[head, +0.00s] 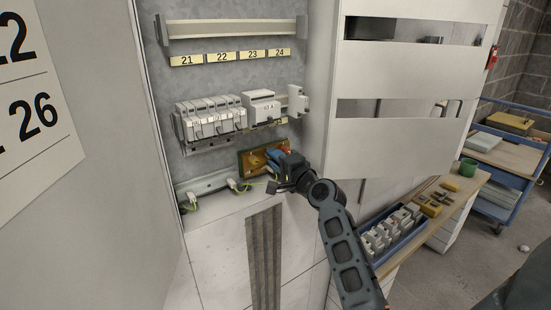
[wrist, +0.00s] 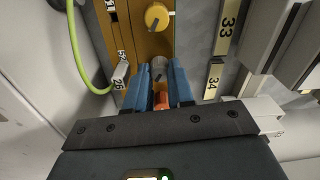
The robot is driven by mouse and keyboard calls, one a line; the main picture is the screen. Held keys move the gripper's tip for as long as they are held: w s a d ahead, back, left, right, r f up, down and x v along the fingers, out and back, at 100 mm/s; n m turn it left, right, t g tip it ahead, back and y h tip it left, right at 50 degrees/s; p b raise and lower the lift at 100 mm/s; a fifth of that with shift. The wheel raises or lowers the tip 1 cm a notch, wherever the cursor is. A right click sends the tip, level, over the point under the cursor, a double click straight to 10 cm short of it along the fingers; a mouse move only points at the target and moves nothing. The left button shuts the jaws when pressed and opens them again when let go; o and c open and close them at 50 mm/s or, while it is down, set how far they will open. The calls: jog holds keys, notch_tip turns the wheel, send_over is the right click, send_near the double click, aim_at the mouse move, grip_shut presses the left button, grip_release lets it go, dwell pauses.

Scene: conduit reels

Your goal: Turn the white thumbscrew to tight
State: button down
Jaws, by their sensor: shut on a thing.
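The white thumbscrew (wrist: 158,66) looks pale grey in the wrist view and stands on a brown-yellow panel (wrist: 148,44). My gripper (wrist: 158,80) has its two blue fingers on either side of the thumbscrew and is shut on it. The fingers hide its sides. An orange part (wrist: 161,99) shows between the fingers, nearer my palm; I cannot tell what it is. In the head view my gripper (head: 278,165) is at the right part of the panel (head: 251,161) and hides the thumbscrew. I cannot read how tight the thumbscrew is.
A yellow knob (wrist: 157,17) sits on the panel beyond the thumbscrew. A green-yellow wire (wrist: 77,50) loops at the left. White breakers (head: 212,117) sit on a rail above the panel.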

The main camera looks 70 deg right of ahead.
jog(key=c, duration=1)
grip_release()
jog(key=b+v, duration=0.1)
jog(key=v, duration=0.6)
jog(key=shift+s+a, duration=0.2)
jog(key=shift+s, duration=0.15)
